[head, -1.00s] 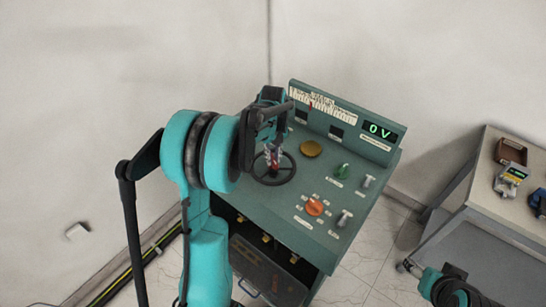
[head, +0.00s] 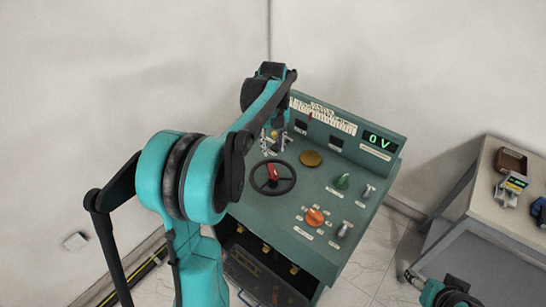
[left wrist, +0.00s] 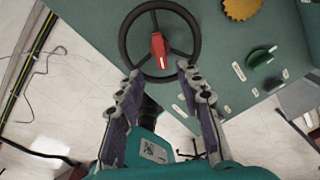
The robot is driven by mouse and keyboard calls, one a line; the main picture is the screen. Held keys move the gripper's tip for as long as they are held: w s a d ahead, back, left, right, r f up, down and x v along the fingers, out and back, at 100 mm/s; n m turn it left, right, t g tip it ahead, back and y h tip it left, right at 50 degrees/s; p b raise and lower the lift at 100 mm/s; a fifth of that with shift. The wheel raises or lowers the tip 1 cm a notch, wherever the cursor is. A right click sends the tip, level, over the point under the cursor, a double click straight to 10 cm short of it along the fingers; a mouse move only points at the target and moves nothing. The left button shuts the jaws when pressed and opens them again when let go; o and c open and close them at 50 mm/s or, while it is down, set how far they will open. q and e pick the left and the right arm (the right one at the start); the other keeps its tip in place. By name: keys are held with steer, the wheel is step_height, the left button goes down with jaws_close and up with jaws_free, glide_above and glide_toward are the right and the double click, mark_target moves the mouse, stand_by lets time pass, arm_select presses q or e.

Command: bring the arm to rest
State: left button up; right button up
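My left arm reaches in from the left in the head view. Its gripper (head: 274,140) is above the console top, behind and left of the black handwheel (head: 272,178) with a red handle. In the left wrist view the gripper (left wrist: 160,105) has its two fingers spread apart with nothing between them. The handwheel (left wrist: 197,38) and its red handle (left wrist: 159,50) lie beyond the fingertips, with no visible grip on them. My right arm shows only in part at the bottom right of the head view, and its fingers are not visible.
The green console (head: 330,235) carries a lit display reading 0 V (head: 379,141), a yellow disc (head: 311,159), a green knob (head: 342,181) and an orange knob (head: 315,217). A side table (head: 490,212) with devices stands at the right. The wall is behind.

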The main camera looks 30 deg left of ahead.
arm_select(q)
steer(key=shift+r, duration=0.85)
steer(key=shift+d, duration=0.1)
steer(key=s+d+f+n+t+b, duration=0.3)
steer(key=s+d+n, duration=0.4)
steer(key=n, duration=0.5)
steer(key=s+d+f+n+t+b, duration=0.4)
steer(key=s+d+f+n, duration=0.3)
steer(key=s+n, duration=0.5)
steer(key=shift+s+d+f+n+b, duration=0.25)
steer(key=shift+d+n+b, duration=0.15)
steer(key=shift+d+n, duration=0.4)
